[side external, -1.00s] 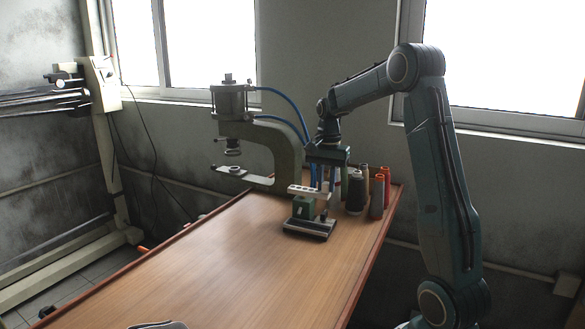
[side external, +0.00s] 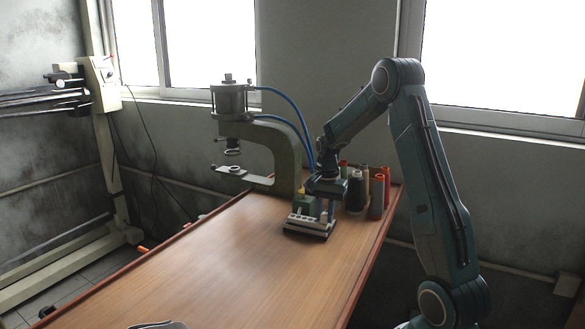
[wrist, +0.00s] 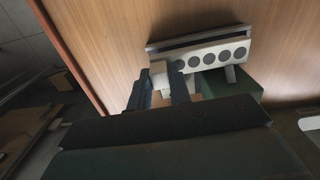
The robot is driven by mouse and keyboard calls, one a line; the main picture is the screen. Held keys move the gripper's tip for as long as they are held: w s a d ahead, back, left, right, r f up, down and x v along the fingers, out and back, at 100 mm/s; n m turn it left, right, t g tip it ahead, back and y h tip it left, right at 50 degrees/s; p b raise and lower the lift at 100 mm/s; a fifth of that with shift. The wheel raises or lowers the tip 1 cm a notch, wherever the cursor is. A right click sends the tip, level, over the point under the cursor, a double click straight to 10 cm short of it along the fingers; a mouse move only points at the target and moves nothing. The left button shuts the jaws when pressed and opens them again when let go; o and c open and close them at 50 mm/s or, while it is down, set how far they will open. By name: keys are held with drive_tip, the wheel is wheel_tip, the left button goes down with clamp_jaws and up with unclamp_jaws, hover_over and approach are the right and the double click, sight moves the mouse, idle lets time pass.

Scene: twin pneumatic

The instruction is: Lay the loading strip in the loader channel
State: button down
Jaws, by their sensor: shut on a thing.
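The loading strip (side external: 307,219) is a pale bar with a row of dark round spots, which show clearly in the wrist view (wrist: 216,57). My gripper (side external: 331,213) is low over the loader, and its two dark fingers (wrist: 160,84) are shut on a pale block at the strip's left end in the wrist view. The loader (side external: 303,236) has a dark base with a pale edge. Its long dark channel (wrist: 198,38) runs beside the strip, roughly parallel. The strip looks just above or at the loader; I cannot tell whether it touches.
A green block (side external: 305,204) stands right behind the strip; it also shows in the wrist view (wrist: 232,84). Thread spools (side external: 356,192) stand close to the right of my gripper. The C-frame press (side external: 289,160) is behind to the left. The front tabletop (side external: 240,270) is mostly clear.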

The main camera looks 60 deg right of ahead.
drive_tip(key=shift+f, duration=0.7)
drive_tip(key=shift+f, duration=0.15)
drive_tip(key=c, duration=1.3)
unclamp_jaws()
wheel_tip(320, 180, up, 12)
drive_tip(key=shift+r, duration=0.2)
drive_tip(key=shift+a, duration=0.1)
